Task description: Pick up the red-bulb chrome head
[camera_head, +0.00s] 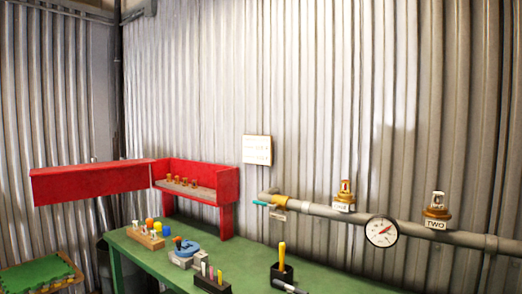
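I cannot pick out the red-bulb chrome head for certain; the small parts are too small to tell. A head with a red centre (345,187) stands on the pipe fitting with a white label that seems to read ONE. A pale, silvery head (438,199) stands on the fitting labelled TWO. Several small brass-coloured heads (184,181) stand in a row in the open red box (228,187). A wooden block (147,240) on the green bench holds small pieces, one of them whitish (136,225). Neither of my grippers is in view.
The green bench (245,257) also carries a blue item (186,248) by a grey block, a dark marker holder (211,281) and a black holder (281,274). A grey pipe (322,210) with a gauge (381,231) and teal-handled valve (262,203) runs along the corrugated wall.

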